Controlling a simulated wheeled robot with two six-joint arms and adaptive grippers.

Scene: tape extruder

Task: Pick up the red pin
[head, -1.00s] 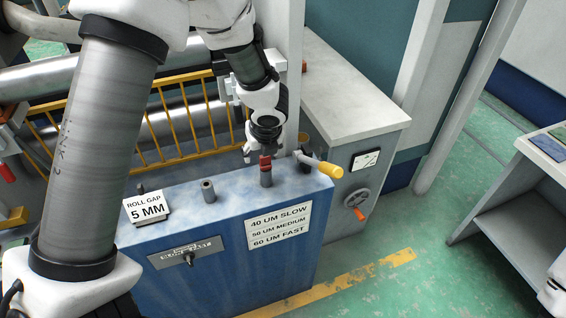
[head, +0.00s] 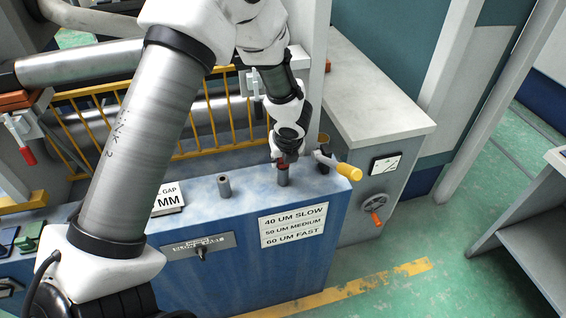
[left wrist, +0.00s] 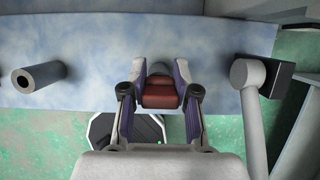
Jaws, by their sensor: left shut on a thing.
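The red pin (left wrist: 160,96) shows in the left wrist view as a red block between the two finger pads. My left gripper (left wrist: 160,92) is shut on it. In the head view my left gripper (head: 282,161) points down at the right end of the blue console, with a little red of the pin visible at its fingertips. A grey upright post (head: 283,179) stands directly under the pin. The gripper hides most of the pin, and I cannot tell how deep it sits in the post. My right gripper is not in view.
A second grey post (head: 224,186) stands to the left on the blue console (head: 235,275). A lever with a yellow handle (head: 348,171) is close on the right of the gripper. A yellow railing (head: 190,135) runs behind. A pale cabinet (head: 385,110) stands at the right.

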